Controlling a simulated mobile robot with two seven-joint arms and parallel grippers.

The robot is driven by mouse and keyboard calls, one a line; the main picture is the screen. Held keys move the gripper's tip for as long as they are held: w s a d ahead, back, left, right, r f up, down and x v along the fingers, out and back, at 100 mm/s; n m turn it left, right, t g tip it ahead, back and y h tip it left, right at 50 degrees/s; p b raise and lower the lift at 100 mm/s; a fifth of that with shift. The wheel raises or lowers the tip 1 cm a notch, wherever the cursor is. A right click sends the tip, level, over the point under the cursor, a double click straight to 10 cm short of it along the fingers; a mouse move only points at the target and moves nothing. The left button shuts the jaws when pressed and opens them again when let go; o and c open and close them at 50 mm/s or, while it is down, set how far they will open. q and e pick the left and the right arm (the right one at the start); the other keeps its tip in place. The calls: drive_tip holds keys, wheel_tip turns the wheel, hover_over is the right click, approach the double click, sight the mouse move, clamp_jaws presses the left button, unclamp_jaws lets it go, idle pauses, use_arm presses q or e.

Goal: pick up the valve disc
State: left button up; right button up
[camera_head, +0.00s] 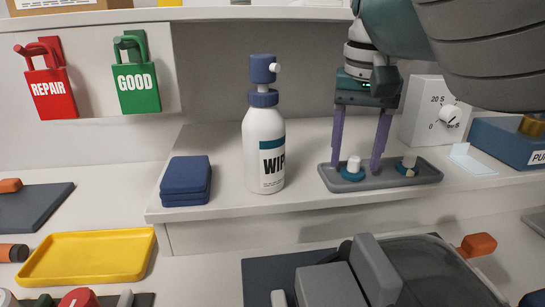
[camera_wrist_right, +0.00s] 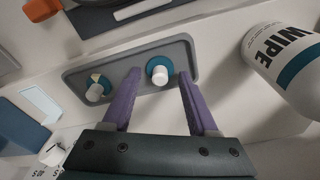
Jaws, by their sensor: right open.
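Two small teal discs with pale upright stems sit in a shallow grey tray (camera_head: 430,178) on the raised shelf. One disc (camera_head: 352,174) has a white stem and shows whole in the right wrist view (camera_wrist_right: 159,70). The other disc (camera_head: 407,170), with a beige stem, looks marked or chipped at its edge (camera_wrist_right: 95,89). Which of them is the valve disc is not labelled. My right gripper (camera_head: 356,166) points down, open, its purple fingers on either side of the white-stemmed disc. No grip on it shows. My left gripper is out of view.
A white WIPE bottle (camera_head: 264,150) and stacked blue cloths (camera_head: 185,181) stand left of the grey tray. A dial box (camera_head: 434,110) and a blue box (camera_head: 510,143) stand to its right. Below are a yellow tray (camera_head: 88,257) and a grey device (camera_head: 420,275).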

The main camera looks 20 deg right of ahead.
drive_tip(key=shift+f, duration=0.25)
clamp_jaws()
idle(0.3)
